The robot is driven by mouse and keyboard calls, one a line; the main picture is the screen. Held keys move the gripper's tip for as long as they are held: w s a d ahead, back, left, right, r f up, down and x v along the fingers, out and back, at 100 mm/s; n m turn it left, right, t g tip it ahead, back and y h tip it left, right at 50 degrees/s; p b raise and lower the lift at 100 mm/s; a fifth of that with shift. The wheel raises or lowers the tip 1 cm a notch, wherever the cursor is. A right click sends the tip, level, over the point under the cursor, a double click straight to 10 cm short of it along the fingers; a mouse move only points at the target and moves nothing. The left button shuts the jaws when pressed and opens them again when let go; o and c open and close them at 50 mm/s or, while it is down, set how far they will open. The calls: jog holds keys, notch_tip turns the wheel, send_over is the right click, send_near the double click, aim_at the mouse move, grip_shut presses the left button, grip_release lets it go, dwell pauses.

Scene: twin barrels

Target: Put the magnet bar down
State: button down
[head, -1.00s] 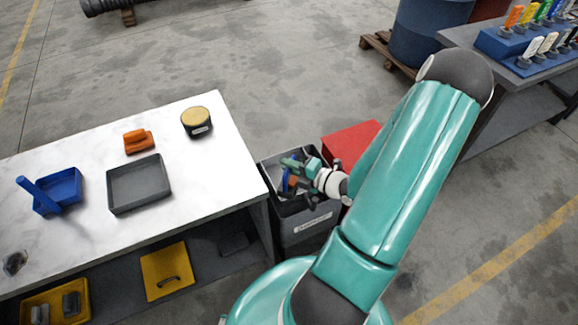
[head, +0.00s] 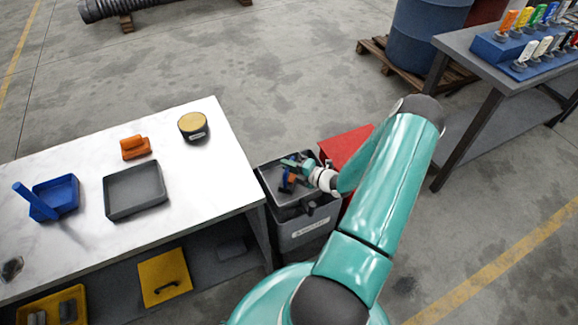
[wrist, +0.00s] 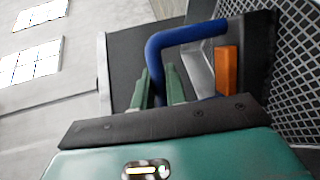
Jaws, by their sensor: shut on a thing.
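The magnet bar (wrist: 185,34), as I take it, has a bent blue handle and shows in the wrist view. My gripper (wrist: 159,88) is shut on the handle, with one green finger on each side. A silver piece and an orange block (wrist: 227,70) are beside the handle; I cannot tell whether they are joined to it. In the head view, my gripper (head: 294,171) is over the open grey bin (head: 308,228), and the blue of the magnet bar (head: 285,181) shows small below the fingers. Whether the bar touches the bin is hidden.
A white-topped table (head: 90,250) stands left of the bin, with a grey tray (head: 135,207), a blue tray (head: 62,190), an orange object (head: 135,148) and a round tin (head: 193,126). A red box (head: 345,146) is right behind the bin. Mesh (wrist: 300,60) shows at the right in the wrist view.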

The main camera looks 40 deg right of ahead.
jog(key=shift+f, duration=0.2)
jog(key=c, duration=1.4)
grip_release()
